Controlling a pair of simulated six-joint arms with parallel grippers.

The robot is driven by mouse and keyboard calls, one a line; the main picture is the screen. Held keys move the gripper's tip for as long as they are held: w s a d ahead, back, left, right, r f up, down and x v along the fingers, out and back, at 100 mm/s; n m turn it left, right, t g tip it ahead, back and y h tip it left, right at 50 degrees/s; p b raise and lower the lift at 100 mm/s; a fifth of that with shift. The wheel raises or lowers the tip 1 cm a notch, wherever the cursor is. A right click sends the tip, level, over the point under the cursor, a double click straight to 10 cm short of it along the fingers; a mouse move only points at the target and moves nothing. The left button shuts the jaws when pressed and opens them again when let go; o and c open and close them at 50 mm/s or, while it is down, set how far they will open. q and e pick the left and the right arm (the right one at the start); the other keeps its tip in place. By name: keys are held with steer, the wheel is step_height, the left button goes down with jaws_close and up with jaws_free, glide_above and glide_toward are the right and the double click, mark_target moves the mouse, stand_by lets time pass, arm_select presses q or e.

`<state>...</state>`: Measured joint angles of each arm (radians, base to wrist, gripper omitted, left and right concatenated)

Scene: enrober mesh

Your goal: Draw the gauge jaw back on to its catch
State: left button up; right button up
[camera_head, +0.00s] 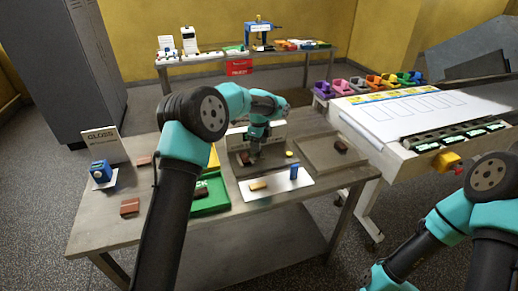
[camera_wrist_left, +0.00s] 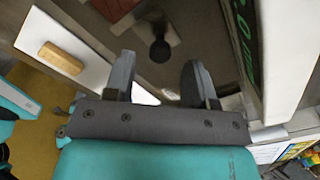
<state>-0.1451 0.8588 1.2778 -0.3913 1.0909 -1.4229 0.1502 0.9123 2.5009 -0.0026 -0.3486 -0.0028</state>
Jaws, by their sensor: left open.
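My left gripper (camera_head: 254,153) reaches down over the middle of the grey table, in front of a pale upright panel (camera_head: 270,131). In the left wrist view its two fingers (camera_wrist_left: 159,72) are apart with nothing between them. A dark round knob (camera_wrist_left: 160,49) shows just beyond the fingertips, over a grey-brown surface; it looks like the gauge jaw's handle, but I cannot tell for sure. The fingers do not appear to touch it. The gauge jaw and its catch are largely hidden by my arm in the head view. My right gripper is out of view.
A white board with a tan bar (camera_head: 258,186) and a blue piece (camera_head: 294,172) lies in front. A green tray (camera_head: 212,205) is partly behind my left arm. A grey tray (camera_head: 318,156) with a dark piece lies right. A blue device (camera_head: 100,171) stands left.

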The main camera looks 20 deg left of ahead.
mark_target(256, 154)
arm_select(q)
steer(key=shift+f, duration=1.35)
steer(key=shift+c, duration=0.3)
jaws_close()
